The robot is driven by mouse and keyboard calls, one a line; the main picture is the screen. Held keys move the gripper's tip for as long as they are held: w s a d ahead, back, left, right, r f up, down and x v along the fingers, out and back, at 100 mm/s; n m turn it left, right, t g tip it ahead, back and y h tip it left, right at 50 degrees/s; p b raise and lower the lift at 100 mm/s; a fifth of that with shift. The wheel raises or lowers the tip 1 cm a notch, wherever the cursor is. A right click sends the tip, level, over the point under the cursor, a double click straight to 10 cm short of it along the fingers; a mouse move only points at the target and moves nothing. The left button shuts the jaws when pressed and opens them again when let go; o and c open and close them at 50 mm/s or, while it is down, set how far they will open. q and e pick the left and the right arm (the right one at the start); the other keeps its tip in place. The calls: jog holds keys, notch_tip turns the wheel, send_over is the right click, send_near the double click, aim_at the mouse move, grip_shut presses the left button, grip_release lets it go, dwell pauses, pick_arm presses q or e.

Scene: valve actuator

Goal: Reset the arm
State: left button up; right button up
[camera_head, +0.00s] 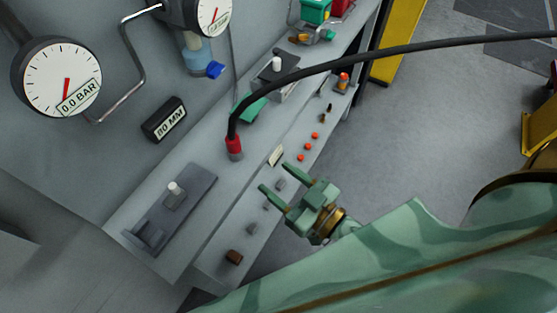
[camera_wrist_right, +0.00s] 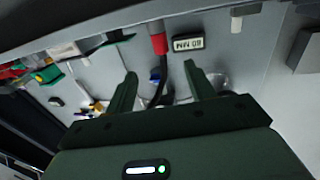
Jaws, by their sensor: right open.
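My right gripper (camera_head: 275,177) is open and empty, just right of the front edge of the grey valve panel in the head view. Its two green fingers also show in the right wrist view (camera_wrist_right: 160,80), with nothing between them touching. My right arm comes in from the lower right. A black hose with a red end fitting (camera_head: 234,147) is attached to the panel and arches away to the right. The red fitting also shows in the right wrist view (camera_wrist_right: 157,40). My left gripper is in neither view.
Two gauges (camera_head: 62,77) and an 80 MM label (camera_head: 164,119) are on the back wall. A dark plate with a white knob (camera_head: 174,188) lies on the panel. Red buttons (camera_head: 309,146) line its front. Open grey floor (camera_head: 440,110) lies to the right.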

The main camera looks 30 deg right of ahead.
jog(key=s+d+f+g+h, duration=0.2)
jog(key=s+f+g, duration=0.15)
jog(key=f, duration=0.85)
jog(key=s+d+f+g+h, duration=0.25)
jog(key=s+f, duration=0.25)
jog(key=f, duration=0.7)
jog(key=s+d+f+g+h, duration=0.1)
jog(key=s+d+f+g, duration=0.2)
jog(key=s+f, duration=0.7)
jog(key=s+d+f+g+h, duration=0.1)
jog(key=s+d+f+g, duration=0.2)
jog(key=s+f+g, duration=0.3)
jog(key=s+f, duration=0.4)
jog(key=s, duration=0.1)
jog(key=shift+s+m+g, duration=0.3)
jog(key=shift+s+g, duration=0.1)
jog(key=shift+d, duration=0.1)
